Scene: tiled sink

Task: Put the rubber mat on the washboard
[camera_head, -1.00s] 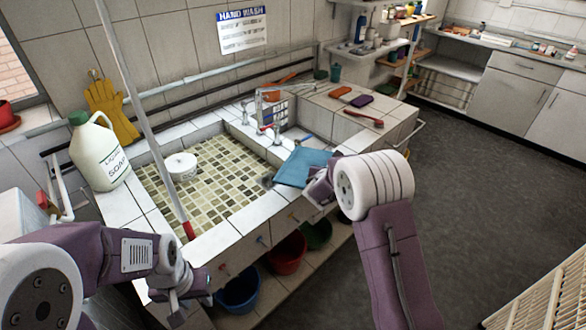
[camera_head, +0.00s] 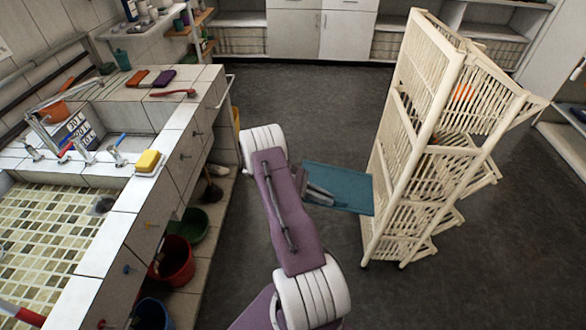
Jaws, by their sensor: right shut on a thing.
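The flat teal-blue rubber mat (camera_head: 345,188) is held out over the dark floor, to the right of the sink counter. My right gripper (camera_head: 318,194) is shut on its left edge. The mat's right end is close to the cream slatted rack; I cannot tell whether they touch. I cannot pick out a washboard with certainty in this view. My left gripper is out of view.
The cream slatted rack (camera_head: 405,150) stands on the floor at the right. The tiled sink (camera_head: 45,235) fills the left, with a yellow sponge (camera_head: 148,161) on its edge. Red (camera_head: 175,262) and green (camera_head: 190,226) buckets sit underneath. The dark floor (camera_head: 320,110) behind is clear.

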